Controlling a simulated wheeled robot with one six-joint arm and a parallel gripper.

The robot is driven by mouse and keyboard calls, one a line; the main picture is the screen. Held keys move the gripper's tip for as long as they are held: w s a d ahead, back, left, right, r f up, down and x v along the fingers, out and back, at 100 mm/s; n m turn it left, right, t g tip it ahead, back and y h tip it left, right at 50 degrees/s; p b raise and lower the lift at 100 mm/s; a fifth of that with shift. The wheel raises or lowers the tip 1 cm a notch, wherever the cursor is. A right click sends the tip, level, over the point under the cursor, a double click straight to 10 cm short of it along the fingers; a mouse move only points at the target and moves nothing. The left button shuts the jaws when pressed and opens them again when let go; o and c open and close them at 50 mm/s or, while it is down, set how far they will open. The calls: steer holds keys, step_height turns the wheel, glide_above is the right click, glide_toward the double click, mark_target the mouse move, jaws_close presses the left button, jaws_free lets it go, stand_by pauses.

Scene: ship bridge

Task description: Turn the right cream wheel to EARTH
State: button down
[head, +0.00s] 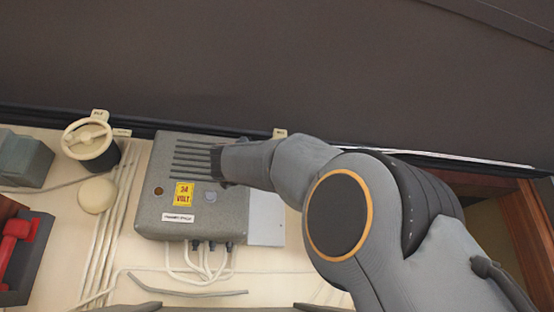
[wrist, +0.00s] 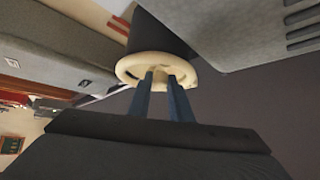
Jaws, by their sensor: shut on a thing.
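The right cream wheel (wrist: 132,66) shows in the wrist view as a round cream rim on a dark grey drum. My gripper (wrist: 161,76) reaches up to it with two dark blue fingers. The fingers are shut on a part of the wheel at the middle of the rim. In the head view my arm hides this wheel and the gripper. A small cream tab (head: 280,133) shows just above the arm there. The wheel's pointer and the EARTH mark cannot be made out.
A second cream wheel (head: 77,146) on a dark drum stands at the left of the head view. A grey box (head: 153,213) with a yellow 24 VOLT label (head: 184,194) lies beside my arm.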

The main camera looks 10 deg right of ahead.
steer(key=shift+s+r, duration=0.1)
steer(key=shift+r, duration=0.05)
steer(key=c, duration=1.6)
jaws_free()
steer(key=shift+c, duration=0.2)
steer(key=b+v, duration=0.4)
steer(key=v, duration=0.3)
steer(key=shift+s+a+f+b, duration=0.2)
steer(key=shift+f+b, duration=0.1)
steer(key=shift+b, duration=0.05)
